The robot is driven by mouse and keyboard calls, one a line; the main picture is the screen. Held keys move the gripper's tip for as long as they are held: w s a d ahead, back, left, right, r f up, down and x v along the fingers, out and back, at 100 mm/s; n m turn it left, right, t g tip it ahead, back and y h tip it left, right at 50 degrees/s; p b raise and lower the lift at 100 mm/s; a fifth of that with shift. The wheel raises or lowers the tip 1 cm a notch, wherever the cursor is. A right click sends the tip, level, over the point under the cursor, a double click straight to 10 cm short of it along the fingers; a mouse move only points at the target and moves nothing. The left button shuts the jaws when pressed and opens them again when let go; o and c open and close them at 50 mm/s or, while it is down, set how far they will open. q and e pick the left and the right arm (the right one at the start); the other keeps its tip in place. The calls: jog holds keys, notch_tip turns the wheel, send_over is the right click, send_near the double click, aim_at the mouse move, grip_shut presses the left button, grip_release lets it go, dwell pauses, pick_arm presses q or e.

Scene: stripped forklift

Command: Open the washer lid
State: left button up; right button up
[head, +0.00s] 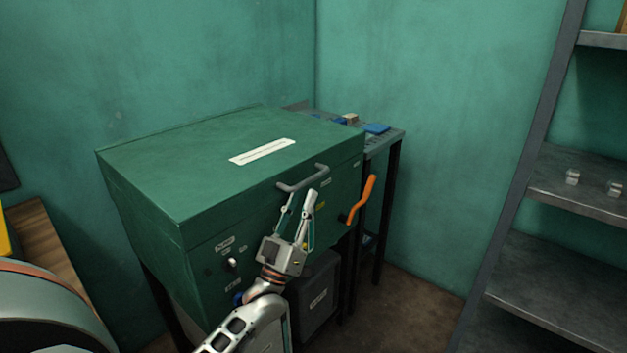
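The washer (150,232) is a green box on dark legs at the centre-left of the head view. Its green lid (190,150) lies shut and flat, with a white label on top. A grey bar handle (318,174) sticks out from the lid's front edge. My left gripper (302,197) is in front of the washer, pointing up, just below the handle. Its two fingers are apart with nothing between them. The fingertips are close to the handle; I cannot tell whether they touch it. My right gripper is not in view.
An orange lever (362,200) sticks out at the washer's right front. A small table (394,141) with blue items stands behind it. A dark container (316,300) sits below the washer. Grey shelves (545,280) stand at the right. Floor (405,315) between is clear.

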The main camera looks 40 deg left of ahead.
aim_at(310, 179)
pick_arm(q)
jog(key=x, duration=0.5)
jog(key=shift+w+r, duration=0.15)
jog(key=shift+w, duration=0.15)
grip_shut()
